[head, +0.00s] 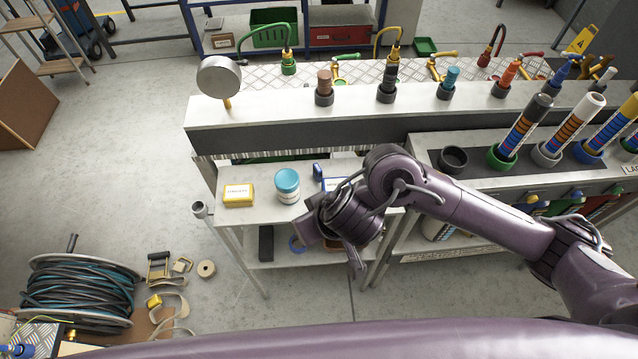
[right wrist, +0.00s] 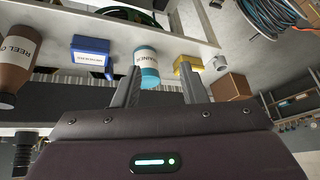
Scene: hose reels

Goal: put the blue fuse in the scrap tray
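Several coloured plugs stand in dark sockets along the pale ledge in the head view; a blue one (head: 452,76) stands upright between a black one (head: 389,76) and an orange one (head: 511,71). I cannot tell for sure which piece is the blue fuse. No tray is readable as the scrap tray; a small green tray (head: 425,46) lies behind the ledge. My right gripper (right wrist: 158,72) is open and empty, its fingers apart on either side of a blue-lidded jar (head: 287,185) seen beyond them. My left gripper is not in view.
A yellow box (head: 238,195) stands beside the jar on the lower shelf. Striped cartridges (head: 525,125) stand in coloured rings at right, near an empty dark ring (head: 453,159). A round gauge (head: 219,76) rises at the ledge's left end. A hose reel (head: 80,292) lies on the floor.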

